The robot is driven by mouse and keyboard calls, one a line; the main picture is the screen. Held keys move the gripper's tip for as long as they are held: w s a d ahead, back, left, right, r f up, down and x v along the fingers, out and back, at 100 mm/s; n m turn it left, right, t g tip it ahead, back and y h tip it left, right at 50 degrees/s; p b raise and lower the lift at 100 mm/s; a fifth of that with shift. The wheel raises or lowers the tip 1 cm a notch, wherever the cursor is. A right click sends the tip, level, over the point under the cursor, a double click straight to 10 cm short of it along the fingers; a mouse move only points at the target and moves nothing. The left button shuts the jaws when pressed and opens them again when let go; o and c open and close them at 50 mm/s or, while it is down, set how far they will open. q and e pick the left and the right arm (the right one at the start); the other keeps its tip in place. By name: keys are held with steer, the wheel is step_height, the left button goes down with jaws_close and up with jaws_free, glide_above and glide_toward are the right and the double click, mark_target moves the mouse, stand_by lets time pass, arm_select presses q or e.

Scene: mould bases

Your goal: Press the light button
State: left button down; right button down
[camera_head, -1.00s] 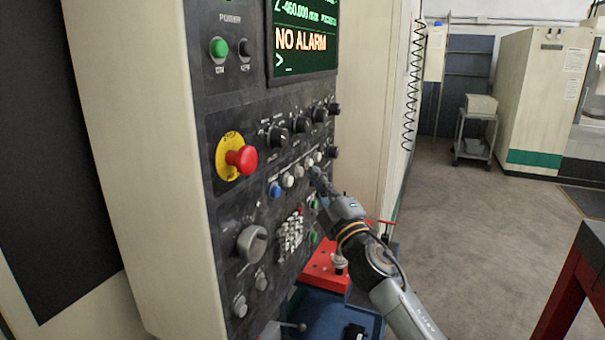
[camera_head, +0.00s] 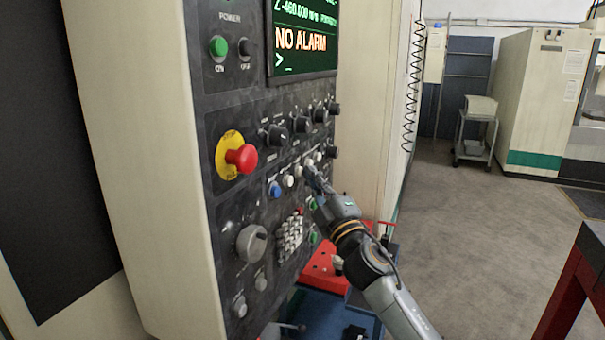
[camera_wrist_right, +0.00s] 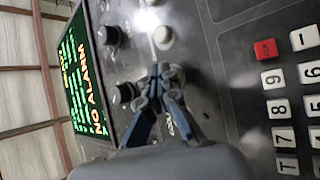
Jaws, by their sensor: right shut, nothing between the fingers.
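A row of small round push buttons runs across the dark control panel (camera_head: 225,195): a blue button (camera_head: 274,189), a white button (camera_head: 288,181) and paler ones to the right. I cannot read which is the light button. My right gripper (camera_head: 309,171) is shut and empty, its tips at the right part of this row and covering some of it. In the wrist view the closed fingertips (camera_wrist_right: 166,70) are close to the panel, just below a pale button (camera_wrist_right: 163,37); a bright white spot (camera_wrist_right: 148,20) lies beyond it. Contact cannot be told. My left gripper is out of view.
Black knobs (camera_head: 301,124) sit above the row. A red emergency stop (camera_head: 241,158) on a yellow plate is at the left. A keypad (camera_head: 290,236) lies below, and the screen (camera_head: 305,40) reads NO ALARM. Open floor (camera_head: 470,240) lies to the right.

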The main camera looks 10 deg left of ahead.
steer(key=shift+a, duration=0.15)
stand_by(0.5)
steer(key=shift+s+d+p, duration=0.3)
steer(key=shift+d+p, duration=0.1)
steer(key=shift+d, duration=0.35)
steer(key=d+p, duration=0.1)
steer(key=d, duration=0.1)
steer(key=s+d+p, duration=0.1)
steer(key=d, duration=0.1)
steer(key=shift+s+d, duration=0.2)
steer(key=shift+d, duration=0.15)
